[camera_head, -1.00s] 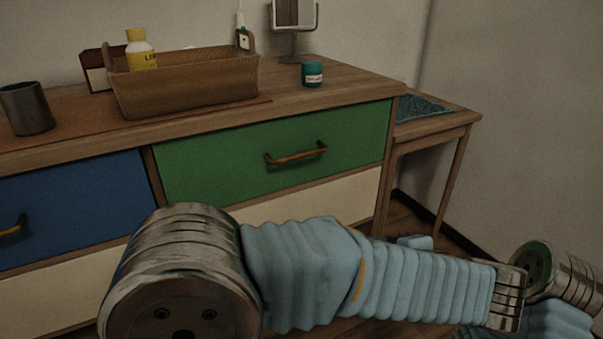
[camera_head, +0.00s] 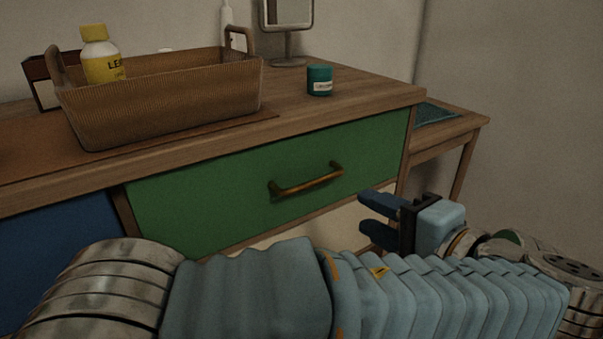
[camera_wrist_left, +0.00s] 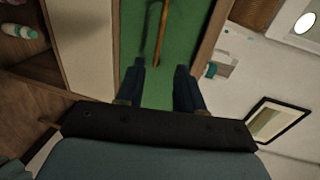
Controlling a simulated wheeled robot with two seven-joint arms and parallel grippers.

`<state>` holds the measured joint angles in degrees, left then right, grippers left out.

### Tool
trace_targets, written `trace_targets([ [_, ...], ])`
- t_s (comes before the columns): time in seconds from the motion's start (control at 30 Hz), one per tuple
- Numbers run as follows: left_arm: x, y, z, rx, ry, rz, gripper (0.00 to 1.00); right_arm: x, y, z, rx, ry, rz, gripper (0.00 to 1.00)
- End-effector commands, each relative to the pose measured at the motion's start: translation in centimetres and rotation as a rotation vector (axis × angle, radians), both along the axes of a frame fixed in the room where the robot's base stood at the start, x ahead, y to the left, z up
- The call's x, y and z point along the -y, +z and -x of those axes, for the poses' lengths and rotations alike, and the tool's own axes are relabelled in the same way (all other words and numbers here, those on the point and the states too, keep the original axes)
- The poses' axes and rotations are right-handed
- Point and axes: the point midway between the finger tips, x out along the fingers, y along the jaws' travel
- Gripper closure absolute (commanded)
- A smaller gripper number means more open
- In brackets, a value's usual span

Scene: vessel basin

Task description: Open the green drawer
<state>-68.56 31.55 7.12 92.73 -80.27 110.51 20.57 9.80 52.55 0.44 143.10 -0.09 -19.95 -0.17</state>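The green drawer (camera_head: 235,195) is shut, its front flush with the wooden dresser. Its brass bar handle (camera_head: 306,182) is bare and crosses the middle of the front. My left gripper (camera_head: 362,213) is open and empty, to the right of the handle and a little lower, fingers pointing left. In the left wrist view, the open fingers (camera_wrist_left: 160,68) point at the green front (camera_wrist_left: 183,38). The handle (camera_wrist_left: 161,30) shows ahead, between the lines of the two fingers and apart from them. My right gripper is not in view.
On the dresser top (camera_head: 375,88) stand a wicker basket (camera_head: 165,100) with a yellow bottle (camera_head: 102,60), a teal jar (camera_head: 320,80) and a mirror (camera_head: 287,30). A blue drawer (camera_head: 55,250) is left of the green one. A low side table (camera_head: 450,130) stands at right.

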Motion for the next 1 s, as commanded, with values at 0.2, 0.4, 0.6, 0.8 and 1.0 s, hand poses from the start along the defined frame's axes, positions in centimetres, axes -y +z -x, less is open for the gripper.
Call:
trace_targets([
  [0.2, -1.6, -0.7, -2.0, -0.001, 0.004, 0.000, 0.63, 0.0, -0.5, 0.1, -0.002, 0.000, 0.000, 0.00],
  [0.4, -4.3, -1.7, -5.7, -0.001, 0.005, 0.000, 0.63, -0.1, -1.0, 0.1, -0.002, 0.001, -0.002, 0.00],
  [0.6, -6.6, -2.5, -8.9, -0.002, 0.002, -0.001, 0.63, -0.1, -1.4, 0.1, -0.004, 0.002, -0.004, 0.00],
  [0.8, -7.7, -2.8, -10.6, 0.000, 0.001, 0.000, 0.63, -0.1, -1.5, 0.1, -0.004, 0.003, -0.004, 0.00],
  [1.0, -8.0, -2.9, -10.9, -0.001, 0.000, -0.001, 0.63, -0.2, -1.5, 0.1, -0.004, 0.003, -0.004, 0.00],
])
